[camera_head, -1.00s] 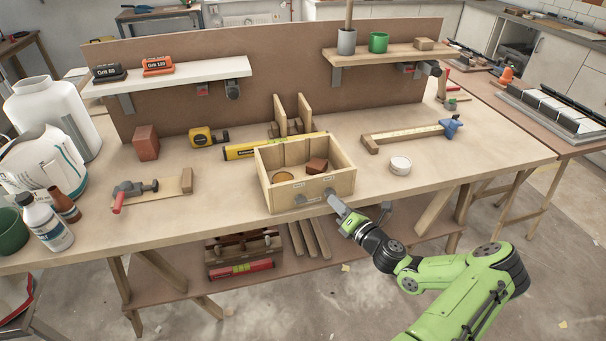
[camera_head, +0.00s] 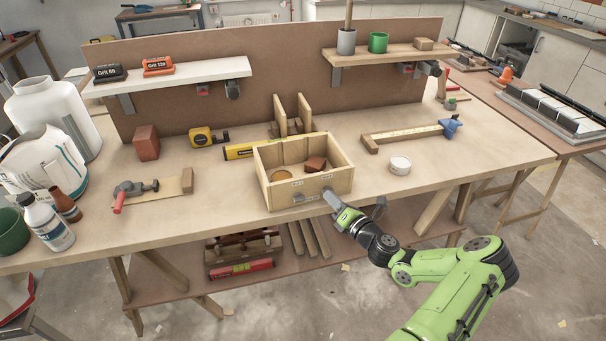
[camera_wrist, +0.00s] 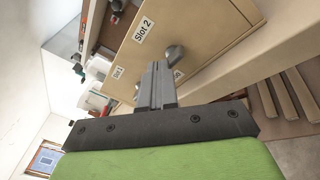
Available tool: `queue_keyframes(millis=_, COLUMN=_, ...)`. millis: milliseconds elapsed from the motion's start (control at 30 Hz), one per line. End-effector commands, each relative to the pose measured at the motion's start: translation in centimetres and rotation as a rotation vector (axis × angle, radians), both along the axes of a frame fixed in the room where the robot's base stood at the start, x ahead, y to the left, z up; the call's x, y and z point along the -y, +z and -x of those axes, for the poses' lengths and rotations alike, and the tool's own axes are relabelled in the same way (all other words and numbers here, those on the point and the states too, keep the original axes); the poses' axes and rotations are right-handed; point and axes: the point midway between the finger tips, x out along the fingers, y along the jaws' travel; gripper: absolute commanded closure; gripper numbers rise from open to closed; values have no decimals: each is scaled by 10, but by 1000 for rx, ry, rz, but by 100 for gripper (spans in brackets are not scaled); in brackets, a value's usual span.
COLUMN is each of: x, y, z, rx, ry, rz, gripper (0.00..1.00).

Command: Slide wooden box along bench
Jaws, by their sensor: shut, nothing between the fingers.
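The wooden box (camera_head: 344,181) is an open-topped tray with compartments, sitting near the front edge of the bench (camera_head: 220,215). It holds a reddish-brown block (camera_head: 315,164) and a round yellowish piece (camera_head: 281,175). My gripper (camera_head: 328,193) is shut and empty, with its tips at the right part of the box's front face. In the wrist view the shut fingers (camera_wrist: 157,72) point at the front panel (camera_wrist: 165,35), labelled "Slot 2", beside a grey knob (camera_wrist: 174,53). I cannot tell whether the tips touch the panel.
A wooden bar with a blue end (camera_head: 410,134) lies further back. Bare bench lies on both sides of the box.

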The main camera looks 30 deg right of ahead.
Motion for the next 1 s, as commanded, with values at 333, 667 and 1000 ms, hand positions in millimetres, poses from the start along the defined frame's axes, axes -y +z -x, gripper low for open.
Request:
queue_keyframes(millis=333, x=-1, y=0, z=-8, rx=0, ry=1, rz=-1, gripper=100)
queue_keyframes(millis=667, x=-1, y=0, z=-14, rx=0, ry=1, rz=0, gripper=100)
queue_keyframes(millis=1000, x=-1, y=0, z=-21, rx=-1, ry=2, rz=0, gripper=100)
